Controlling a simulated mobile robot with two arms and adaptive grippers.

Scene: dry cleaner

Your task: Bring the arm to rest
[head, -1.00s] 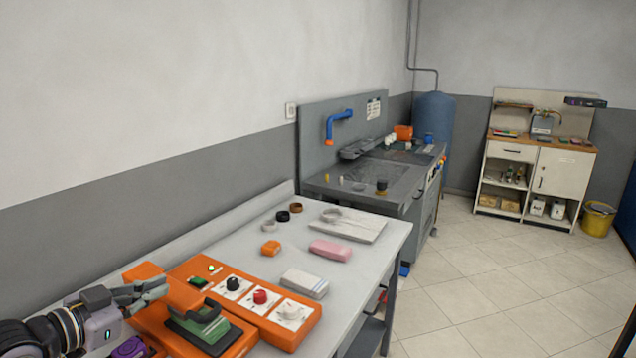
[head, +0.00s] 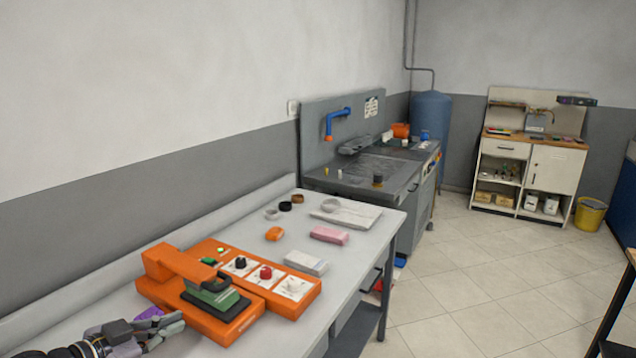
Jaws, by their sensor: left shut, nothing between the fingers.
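My left gripper (head: 168,329) is at the bottom left of the head view, low over the near end of the grey table (head: 357,259). Its fingers are together with nothing between them. It is in front of the orange device (head: 252,318) and apart from it. A purple thing (head: 149,314) shows just behind the gripper, partly hidden by it. My right gripper is not in view.
The orange device has a green-and-black block and several knobs. A grey sink unit (head: 365,185) stands behind. Tiled floor (head: 470,270) at right is clear.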

